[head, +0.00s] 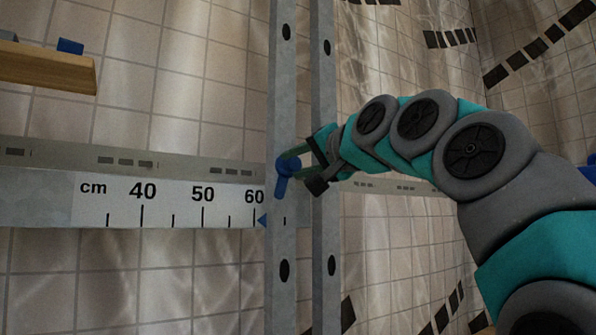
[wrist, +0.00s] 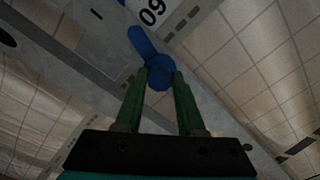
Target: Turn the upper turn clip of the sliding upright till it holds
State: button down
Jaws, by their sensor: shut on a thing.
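The blue turn clip (head: 284,178) sits on the front of the grey metal upright (head: 283,110), level with the horizontal rail. Its short arm points down in the head view. My gripper (head: 293,160) reaches in from the right and is shut on the clip's round part. In the wrist view, the two green fingers of my gripper (wrist: 161,80) stand on either side of the round blue hub of the clip (wrist: 160,74). The clip's arm runs up and left from the fingers there. The fingertips partly hide the hub.
A ruler (head: 170,205) with a cm scale runs left of the upright, and a blue pointer (head: 262,221) sits near 60. A second grey post (head: 325,110) stands just right. A wooden board (head: 45,68) juts in at the upper left. Tiled wall lies behind.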

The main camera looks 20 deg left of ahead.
jog(key=shift+w+f+n+b, duration=0.15)
jog(key=shift+n+b, duration=0.35)
jog(key=shift+n, duration=1)
jog(key=c, duration=0.5)
grip_release()
jog(key=b+v, duration=0.1)
jog(key=v, duration=0.7)
